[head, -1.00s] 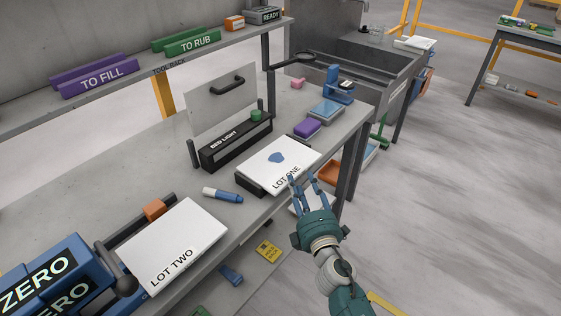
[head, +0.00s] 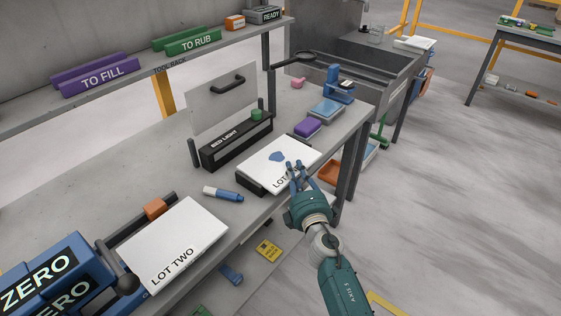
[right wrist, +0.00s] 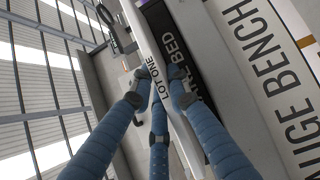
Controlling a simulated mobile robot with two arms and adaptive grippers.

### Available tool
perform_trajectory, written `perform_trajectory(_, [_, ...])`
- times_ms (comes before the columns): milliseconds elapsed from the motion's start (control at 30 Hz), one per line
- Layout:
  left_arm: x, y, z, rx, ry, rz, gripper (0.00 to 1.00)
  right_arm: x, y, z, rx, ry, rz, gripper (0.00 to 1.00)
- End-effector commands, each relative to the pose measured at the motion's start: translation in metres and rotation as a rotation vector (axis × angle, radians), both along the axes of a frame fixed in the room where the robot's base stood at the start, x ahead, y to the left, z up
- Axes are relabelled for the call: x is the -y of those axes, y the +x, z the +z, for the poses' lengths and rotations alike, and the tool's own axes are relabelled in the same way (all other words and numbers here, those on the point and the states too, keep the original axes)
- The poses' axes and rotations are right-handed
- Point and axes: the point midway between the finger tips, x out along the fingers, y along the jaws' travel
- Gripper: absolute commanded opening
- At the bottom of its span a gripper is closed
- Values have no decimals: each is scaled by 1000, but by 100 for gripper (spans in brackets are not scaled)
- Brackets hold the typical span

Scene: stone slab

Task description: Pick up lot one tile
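Contact is unclear. My left gripper is out of view.
A black BED LIGHT box (head: 235,143) with an upright panel (head: 222,105) stands behind the tile. A LOT TWO slab (head: 175,240) and a blue marker (head: 223,194) lie to the left. A purple block (head: 307,127) sits to the right.

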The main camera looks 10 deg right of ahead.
Motion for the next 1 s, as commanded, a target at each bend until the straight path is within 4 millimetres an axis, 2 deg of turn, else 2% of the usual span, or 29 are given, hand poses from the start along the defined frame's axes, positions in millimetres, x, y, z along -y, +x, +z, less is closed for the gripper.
perform_trajectory(400, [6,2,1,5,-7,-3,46,0,1,3,4,0,1,0])
perform_trajectory(567, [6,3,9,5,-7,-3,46,0,1,12,5,0,1,0])
perform_trajectory(767, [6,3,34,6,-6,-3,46,0,1,38,5,-2,2,0])
perform_trajectory(867, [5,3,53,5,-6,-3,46,0,1,61,6,-3,2,0])
perform_trajectory(1000, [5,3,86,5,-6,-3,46,0,1,103,8,-5,3,0])
